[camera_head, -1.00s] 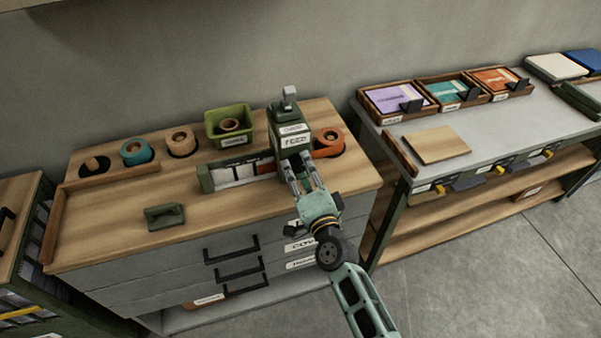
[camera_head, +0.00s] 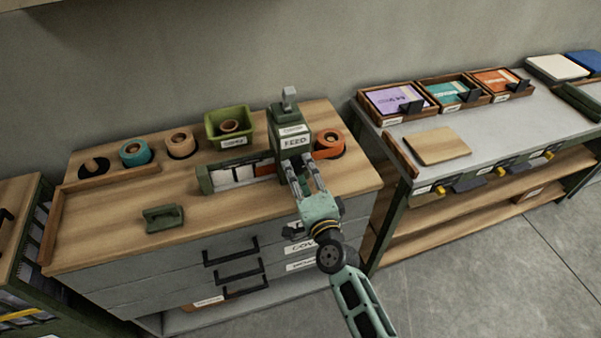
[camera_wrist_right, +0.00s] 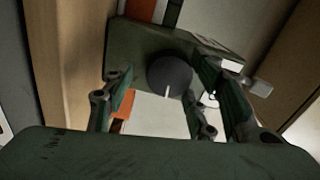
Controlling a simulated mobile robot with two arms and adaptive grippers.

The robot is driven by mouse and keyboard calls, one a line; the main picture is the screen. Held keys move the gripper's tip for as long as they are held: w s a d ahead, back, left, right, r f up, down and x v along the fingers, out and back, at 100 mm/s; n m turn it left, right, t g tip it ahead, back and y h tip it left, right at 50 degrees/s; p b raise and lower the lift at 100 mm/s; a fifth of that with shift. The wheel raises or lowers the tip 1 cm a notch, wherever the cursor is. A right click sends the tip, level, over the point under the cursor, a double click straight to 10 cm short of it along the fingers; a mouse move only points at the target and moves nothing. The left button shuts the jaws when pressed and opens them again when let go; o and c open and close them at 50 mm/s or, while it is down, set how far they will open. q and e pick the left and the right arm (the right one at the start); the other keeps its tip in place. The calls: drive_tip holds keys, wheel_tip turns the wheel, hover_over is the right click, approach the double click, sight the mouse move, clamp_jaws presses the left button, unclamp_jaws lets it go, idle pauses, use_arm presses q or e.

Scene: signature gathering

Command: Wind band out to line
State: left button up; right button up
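The green feed box (camera_head: 290,128), labelled FEED, stands at the back right of the wooden-topped cabinet. A pale band (camera_head: 240,174) lies in the low green channel (camera_head: 205,180) left of the box, with dark cross marks on it. My right gripper (camera_head: 297,163) reaches the front of the box from below right. In the right wrist view, a dark round knob (camera_wrist_right: 169,77) with a white mark sits between its parted fingers (camera_wrist_right: 160,98); a gap shows on the knob's left side. My left gripper is not in view.
An orange roll (camera_head: 330,144) sits right of the box; a teal roll (camera_head: 136,152), a tan roll (camera_head: 181,143) and a green bin (camera_head: 229,123) stand to its left. A green block (camera_head: 164,217) lies at the front left. A second table (camera_head: 470,135) holds trays.

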drive_tip(key=shift+r, duration=0.15)
drive_tip(key=v, duration=1.2)
idle(0.3)
drive_tip(key=s+d+f+n+g+h, duration=0.1)
drive_tip(key=s+d+f+n+g, duration=0.2)
drive_tip(key=f, duration=0.7)
drive_tip(key=s+d+f+n+g, duration=0.15)
drive_tip(key=s+f, duration=0.35)
drive_tip(key=f, duration=0.6)
drive_tip(key=s+d+f+n+g+h, duration=0.1)
drive_tip(key=s+f+n+g, duration=0.2)
drive_tip(key=f, duration=0.7)
drive_tip(key=s+d+f+n+g+h, duration=0.1)
drive_tip(key=s+d+f, duration=0.3)
drive_tip(key=s, duration=0.6)
drive_tip(key=s+d+f+n+g+h, duration=0.1)
drive_tip(key=s+d+f+n+g, duration=0.3)
drive_tip(key=s+f, duration=0.5)
drive_tip(key=s+d+f+n+g+h, duration=0.1)
drive_tip(key=s+d+f, duration=0.4)
drive_tip(key=s, duration=0.6)
drive_tip(key=shift+s+d+f+n+g+h, duration=0.35)
drive_tip(key=shift+f+n+g, duration=0.4)
drive_tip(key=shift+g, duration=0.5)
drive_tip(key=shift+w, duration=0.1)
